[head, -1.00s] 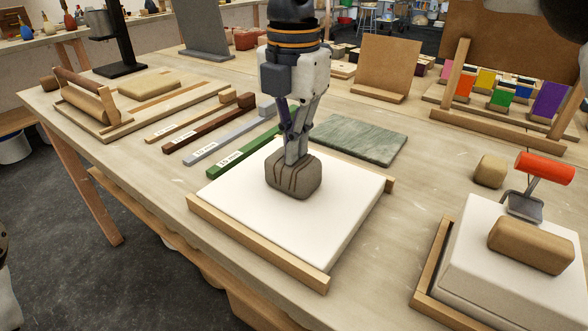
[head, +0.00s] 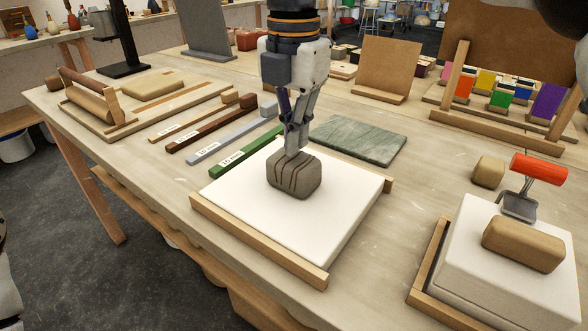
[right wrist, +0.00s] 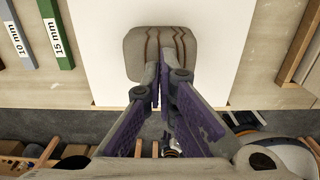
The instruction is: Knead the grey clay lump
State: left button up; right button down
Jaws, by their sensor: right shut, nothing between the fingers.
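The grey clay lump (head: 296,178) is a rounded block with dark grooves across its top. It sits on a white slab (head: 330,225) and also shows in the right wrist view (right wrist: 135,55). My right gripper (head: 291,153) points down at the lump's far upper edge, its fingers together and empty. In the right wrist view its fingertips (right wrist: 163,68) overlap the lump's lower part. I cannot tell whether they touch it. My left gripper is not in view.
Wooden rails edge the slab, such as the front one (head: 255,240). Labelled sticks (head: 245,152) lie to the left and a green stone tile (head: 360,138) behind.

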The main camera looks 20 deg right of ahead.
aim_at(294, 157)
jog(key=shift+f, duration=0.25)
jog(key=shift+f, duration=0.9)
notch_tip(294, 157, up, 2)
notch_tip(294, 157, up, 6)
jog(key=shift+r, duration=0.25)
dwell(0.3)
